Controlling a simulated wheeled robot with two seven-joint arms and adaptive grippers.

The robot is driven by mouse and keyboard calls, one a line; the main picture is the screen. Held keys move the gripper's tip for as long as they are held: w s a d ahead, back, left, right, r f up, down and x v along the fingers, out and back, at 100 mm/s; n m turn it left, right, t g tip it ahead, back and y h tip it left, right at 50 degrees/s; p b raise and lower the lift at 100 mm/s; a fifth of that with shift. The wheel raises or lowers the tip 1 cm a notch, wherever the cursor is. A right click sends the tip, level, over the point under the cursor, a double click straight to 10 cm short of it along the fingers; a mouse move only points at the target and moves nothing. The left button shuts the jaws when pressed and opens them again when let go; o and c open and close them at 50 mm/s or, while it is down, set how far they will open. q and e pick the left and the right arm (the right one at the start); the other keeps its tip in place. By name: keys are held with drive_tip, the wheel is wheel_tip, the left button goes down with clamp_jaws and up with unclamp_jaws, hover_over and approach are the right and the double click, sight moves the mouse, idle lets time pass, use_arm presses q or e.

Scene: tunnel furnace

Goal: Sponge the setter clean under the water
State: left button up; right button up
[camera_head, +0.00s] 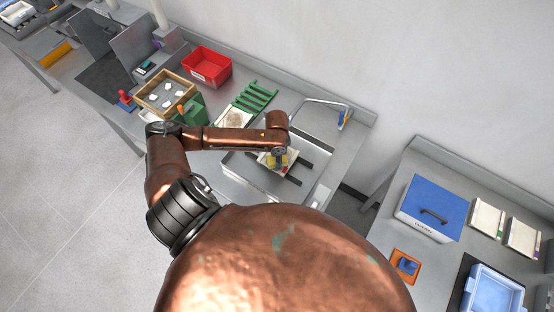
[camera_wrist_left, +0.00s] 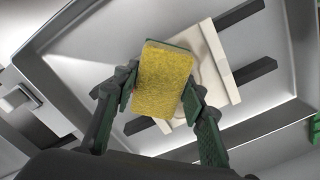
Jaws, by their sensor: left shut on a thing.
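My left gripper (camera_wrist_left: 160,86) is shut on a yellow sponge (camera_wrist_left: 164,80) with a green backing. In the head view the gripper (camera_head: 279,158) is over the metal sink (camera_head: 236,166), with the sponge (camera_head: 284,161) below it. A cream setter (camera_wrist_left: 211,62) lies across dark bars in the sink, partly hidden behind the sponge. The setter (camera_head: 264,156) is also partly covered in the head view. I cannot tell whether the sponge touches it. No water stream is clearly visible. My right gripper is not in view.
A bent tap (camera_head: 318,102) stands at the sink's back. Left of the sink are a green rack (camera_head: 255,96), a red bin (camera_head: 207,67), another setter (camera_head: 234,117) and a wooden-framed tray (camera_head: 166,93). A blue-lidded box (camera_head: 433,207) stands on the right bench.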

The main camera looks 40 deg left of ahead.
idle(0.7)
use_arm(q)
drive_tip(key=shift+f, duration=0.55)
